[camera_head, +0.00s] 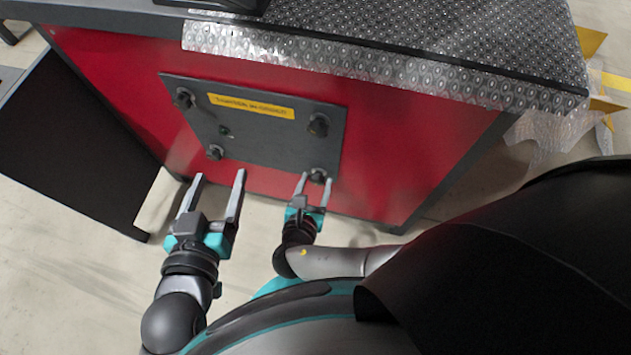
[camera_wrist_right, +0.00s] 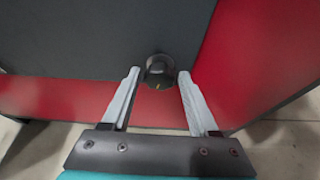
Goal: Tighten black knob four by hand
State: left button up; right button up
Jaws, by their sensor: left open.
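A dark grey panel (camera_head: 265,150) on the red housing carries black knobs near its corners: upper left (camera_head: 184,97), upper right (camera_head: 318,125), lower left (camera_head: 215,152) and lower right (camera_head: 318,175). I cannot read which is numbered four. My right gripper (camera_head: 315,180) is open at the lower right knob. In the right wrist view this knob (camera_wrist_right: 160,70) shows between the fingertips of the right gripper (camera_wrist_right: 158,76), with a gap on each side and a small yellow mark on it. My left gripper (camera_head: 219,176) is open and empty, below the lower left knob.
The red housing (camera_head: 400,150) has a dark top covered with patterned metallic sheet (camera_head: 430,50). A yellow label (camera_head: 250,106) and a small lock-like fitting (camera_head: 226,131) are on the panel. A black open door or panel (camera_head: 75,140) stands at the left. The floor in front is clear.

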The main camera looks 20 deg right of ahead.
grip_shut()
jog(key=shift+d, duration=0.1)
dwell(0.4)
jog(key=shift+d+m+t+y, duration=0.1)
jog(key=shift+m+t+y, duration=0.25)
jog(key=shift+m, duration=0.35)
jog(key=shift+s+m+y, duration=0.1)
jog(key=shift+m+y, duration=0.15)
jog(key=shift+m, duration=0.05)
jog(key=shift+d+f+m+t+y+b, duration=0.1)
jog(key=shift+m+t+y+b, duration=0.2)
jog(key=shift+m+t+b, duration=0.45)
pick_arm(q)
jog(key=shift+s+d+r+n+t+h, duration=0.25)
jog(key=shift+d+r+t, duration=0.2)
jog(key=shift+t, duration=0.25)
jog(key=shift+s+d+r+n+t+h, duration=0.15)
jog(key=shift+s+d+r+t+h, duration=0.2)
jog(key=shift+t, duration=0.35)
pick_arm(e)
jog(key=shift+m+y, duration=0.3)
jog(key=shift+m, duration=0.35)
pick_arm(q)
jog(key=shift+w+r, duration=0.1)
jog(key=shift+r, duration=0.05)
